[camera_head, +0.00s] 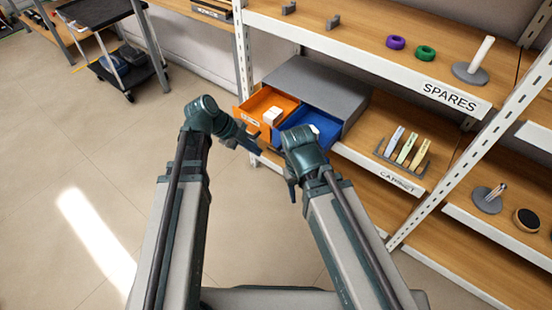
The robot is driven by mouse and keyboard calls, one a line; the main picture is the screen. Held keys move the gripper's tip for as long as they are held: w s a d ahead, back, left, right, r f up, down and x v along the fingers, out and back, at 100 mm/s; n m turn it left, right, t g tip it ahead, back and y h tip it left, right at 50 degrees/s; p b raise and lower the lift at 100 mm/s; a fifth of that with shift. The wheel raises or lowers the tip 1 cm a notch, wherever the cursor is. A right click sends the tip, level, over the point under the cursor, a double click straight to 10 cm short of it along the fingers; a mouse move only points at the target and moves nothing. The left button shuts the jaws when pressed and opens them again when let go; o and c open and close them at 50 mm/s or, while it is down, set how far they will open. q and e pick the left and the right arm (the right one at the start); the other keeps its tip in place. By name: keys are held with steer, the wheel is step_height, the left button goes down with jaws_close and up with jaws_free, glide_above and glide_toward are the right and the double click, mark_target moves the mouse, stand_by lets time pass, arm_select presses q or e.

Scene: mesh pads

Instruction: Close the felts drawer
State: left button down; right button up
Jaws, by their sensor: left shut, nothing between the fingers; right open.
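A grey drawer unit (320,85) stands on the shelf. Its orange drawer (264,102) is pulled out, with white pieces (272,116) inside and a label on its front too small to read. Its blue drawer (322,126) beside it on the right is also pulled out. I cannot tell from the labels which is the felts drawer. My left gripper (252,145) is shut and empty, just in front of the orange drawer's front; I cannot tell whether it touches. My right gripper (291,191) is open and empty, pointing down below the blue drawer, whose front my arm partly hides.
A rack upright (242,60) stands close to the left of the orange drawer. The upper shelf carries purple (396,42) and green (425,52) rolls and a spindle (472,68). Right of the drawers is a holder with coloured pieces (405,148).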

mark_target(312, 127)
arm_select(q)
steer(key=w+d+f+b, duration=0.4)
steer(key=d+f+b, duration=0.3)
steer(key=f+b, duration=0.2)
steer(key=shift+w+d, duration=0.2)
steer(key=shift+d, duration=0.15)
steer(key=w+d, duration=0.3)
steer(key=w, duration=0.2)
steer(key=w+d, duration=0.4)
steer(key=w, duration=0.1)
steer(key=w+d, duration=0.4)
steer(key=w, duration=0.1)
steer(key=shift+w, duration=0.15)
stand_by(0.4)
